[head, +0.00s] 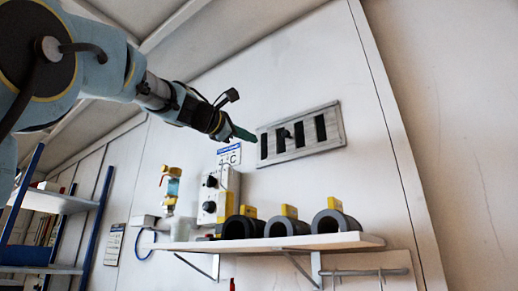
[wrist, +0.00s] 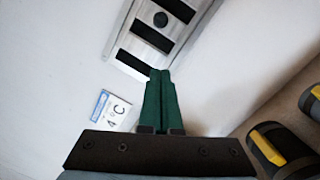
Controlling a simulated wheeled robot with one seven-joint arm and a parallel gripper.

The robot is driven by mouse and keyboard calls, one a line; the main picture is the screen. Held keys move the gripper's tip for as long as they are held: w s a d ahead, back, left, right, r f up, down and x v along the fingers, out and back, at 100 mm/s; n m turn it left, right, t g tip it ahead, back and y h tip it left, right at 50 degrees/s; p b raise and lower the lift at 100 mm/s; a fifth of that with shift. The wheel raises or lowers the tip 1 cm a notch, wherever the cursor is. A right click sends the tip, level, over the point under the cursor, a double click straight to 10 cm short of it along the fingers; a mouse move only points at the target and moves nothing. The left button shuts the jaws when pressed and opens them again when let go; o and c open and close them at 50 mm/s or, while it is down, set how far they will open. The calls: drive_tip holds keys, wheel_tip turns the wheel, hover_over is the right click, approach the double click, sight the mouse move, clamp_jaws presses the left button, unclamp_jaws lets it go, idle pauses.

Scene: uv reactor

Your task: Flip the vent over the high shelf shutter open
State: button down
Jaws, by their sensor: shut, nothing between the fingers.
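The vent is a grey metal plate (head: 335,139) set high in the white wall above the shelf. It has dark slots, which show black, and a small dark round knob (head: 284,133) near its middle. In the wrist view the vent (wrist: 128,43) is at the top, with the knob (wrist: 160,19) between two slots. My gripper (head: 254,139) has green fingers that are shut and empty. In the head view the tips are by the vent's left end. In the wrist view the fingertips (wrist: 160,73) overlap the lower end of the vent; I cannot tell whether they touch it.
A white shelf (head: 340,241) below holds dark rings with yellow blocks. Left of it are a grey control box (head: 209,198), a sign with a C (head: 229,154) and a yellow-capped fitting (head: 172,179). Blue-framed racks (head: 97,215) stand at far left. The wall right of the vent is clear.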

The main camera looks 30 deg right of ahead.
drive_tip(key=shift+v, duration=1.3)
drive_tip(key=shift+w, duration=0.1)
drive_tip(key=shift+a, duration=0.1)
